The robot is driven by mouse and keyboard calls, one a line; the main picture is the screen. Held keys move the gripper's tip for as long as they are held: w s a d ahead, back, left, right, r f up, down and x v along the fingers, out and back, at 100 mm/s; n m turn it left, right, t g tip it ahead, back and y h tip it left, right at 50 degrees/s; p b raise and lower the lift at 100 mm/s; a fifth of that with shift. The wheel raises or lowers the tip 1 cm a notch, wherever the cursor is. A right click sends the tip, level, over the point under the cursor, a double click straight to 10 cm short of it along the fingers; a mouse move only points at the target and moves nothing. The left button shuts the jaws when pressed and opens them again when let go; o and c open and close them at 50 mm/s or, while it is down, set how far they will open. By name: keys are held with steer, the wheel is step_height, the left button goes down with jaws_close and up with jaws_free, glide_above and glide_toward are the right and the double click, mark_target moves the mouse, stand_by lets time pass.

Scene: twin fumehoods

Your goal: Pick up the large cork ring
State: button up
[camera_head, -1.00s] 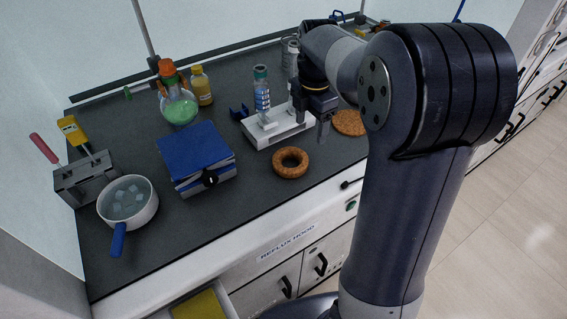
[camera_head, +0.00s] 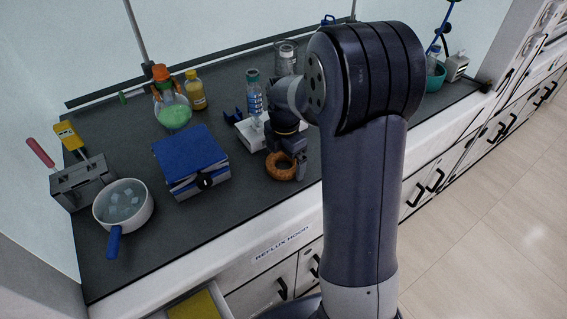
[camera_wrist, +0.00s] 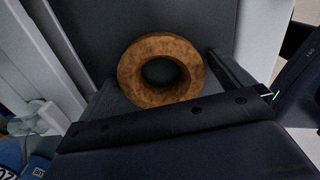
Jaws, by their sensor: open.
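The large cork ring (camera_head: 272,168) is a brown, thick ring lying flat on the dark bench top near its front edge. My gripper (camera_head: 291,172) is over it in the head view and hides its right part. My gripper is open, and nothing is held. The gap between the fingers and the ring cannot be judged exactly.
A white device (camera_head: 247,133) with a blue-labelled bottle (camera_head: 254,98) stands just behind the ring. The bench's front edge (camera_head: 245,232) is close. Bare bench lies between box and ring.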

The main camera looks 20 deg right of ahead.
steer(key=shift+c, duration=0.2)
steer(key=c, duration=0.8)
steer(key=shift+r, duration=0.15)
